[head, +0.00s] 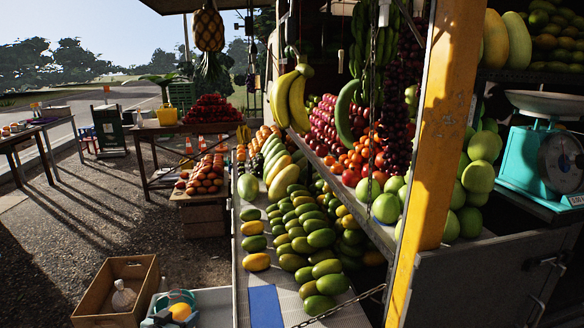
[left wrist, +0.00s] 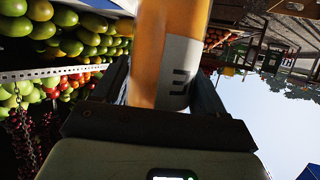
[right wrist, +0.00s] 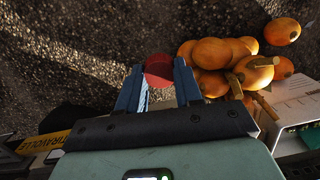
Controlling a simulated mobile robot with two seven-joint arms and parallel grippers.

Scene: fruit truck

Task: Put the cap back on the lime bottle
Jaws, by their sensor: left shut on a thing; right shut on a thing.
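My left gripper (left wrist: 163,98) is shut on an orange-yellow bottle with a grey lettered band (left wrist: 158,45). Its far end runs out of the top of the left wrist view, so I cannot see whether its mouth is bare. My right gripper (right wrist: 159,82) is shut on a small red round thing, which looks like the cap (right wrist: 159,69). It shows between the fingertips over dark gravel. My right gripper is not in the head view.
A sloping counter with mangoes (head: 305,235) fills the middle, beside a yellow post (head: 432,130). A brown box (head: 118,290) stands at the lower left. Orange round fruits (right wrist: 220,55) lie right of my right gripper. A teal scale (head: 540,155) stands at right.

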